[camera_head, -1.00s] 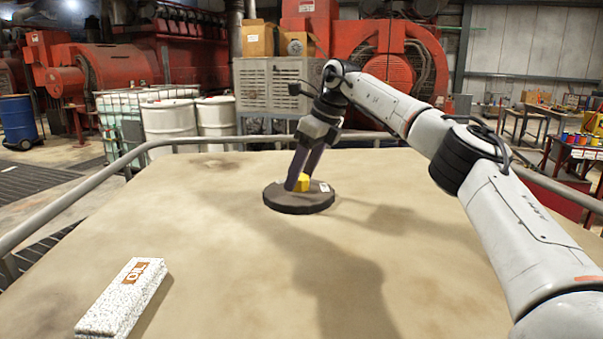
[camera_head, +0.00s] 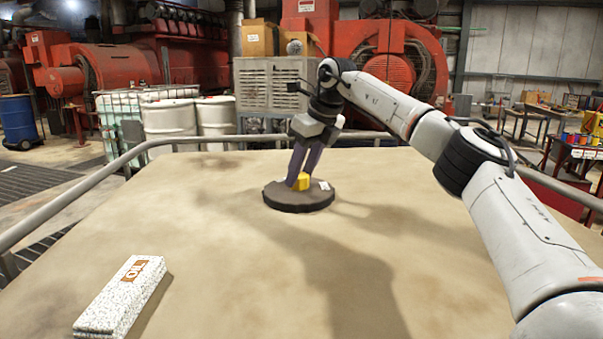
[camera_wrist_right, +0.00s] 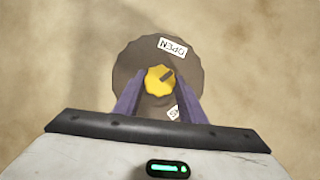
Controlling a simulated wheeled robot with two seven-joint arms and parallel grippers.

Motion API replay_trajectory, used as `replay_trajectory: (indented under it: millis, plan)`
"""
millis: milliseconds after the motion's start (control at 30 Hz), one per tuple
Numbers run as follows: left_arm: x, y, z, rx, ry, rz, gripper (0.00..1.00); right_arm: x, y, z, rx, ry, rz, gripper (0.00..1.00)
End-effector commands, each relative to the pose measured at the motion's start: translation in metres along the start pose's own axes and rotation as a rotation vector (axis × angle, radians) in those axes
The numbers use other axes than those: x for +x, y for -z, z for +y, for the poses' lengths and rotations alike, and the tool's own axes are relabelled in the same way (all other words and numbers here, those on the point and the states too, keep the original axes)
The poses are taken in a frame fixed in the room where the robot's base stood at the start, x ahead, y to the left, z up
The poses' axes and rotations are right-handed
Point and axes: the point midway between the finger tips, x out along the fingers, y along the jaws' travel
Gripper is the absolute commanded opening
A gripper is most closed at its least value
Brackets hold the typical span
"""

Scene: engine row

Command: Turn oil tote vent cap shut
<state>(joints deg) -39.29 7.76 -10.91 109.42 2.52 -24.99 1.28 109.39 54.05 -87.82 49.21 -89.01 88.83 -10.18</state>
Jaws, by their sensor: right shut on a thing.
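The vent cap is a small yellow knob (camera_wrist_right: 159,80) on a round dark disc (camera_wrist_right: 132,60); in the head view the knob (camera_head: 303,183) and disc (camera_head: 300,204) sit near the far middle of the tan top. In the right wrist view a dark pointer mark on the knob points up and right. An OPEN label (camera_wrist_right: 172,47) lies at the disc's top; another label (camera_wrist_right: 174,112), partly hidden by a finger, lies at lower right. My right gripper (camera_wrist_right: 158,94) is shut on the knob, one purple finger each side. It also shows in the head view (camera_head: 299,182). My left gripper is out of view.
A white speckled block (camera_head: 122,295) with an OIL label lies at the front left of the tan top (camera_head: 230,260). A grey rail (camera_head: 130,155) runs around the edge. The top around the disc is otherwise clear.

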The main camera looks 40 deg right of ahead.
Motion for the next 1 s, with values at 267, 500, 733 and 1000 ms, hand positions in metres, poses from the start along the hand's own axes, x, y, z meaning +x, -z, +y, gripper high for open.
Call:
replay_trajectory:
  millis: [267,500,733,1000]
  plan:
    - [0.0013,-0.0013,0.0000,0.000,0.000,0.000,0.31,0.0002,-0.0009,0.0028,0.230,0.097,-0.002,0.14]
    - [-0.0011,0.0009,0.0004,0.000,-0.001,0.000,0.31,0.0001,-0.0019,0.0046,0.440,0.185,-0.001,0.14]
    - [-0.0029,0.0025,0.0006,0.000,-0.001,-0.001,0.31,0.0006,-0.0030,0.0061,0.643,0.269,-0.001,0.14]
    - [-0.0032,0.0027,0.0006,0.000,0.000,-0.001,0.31,0.0017,-0.0041,0.0073,0.882,0.367,0.000,0.14]
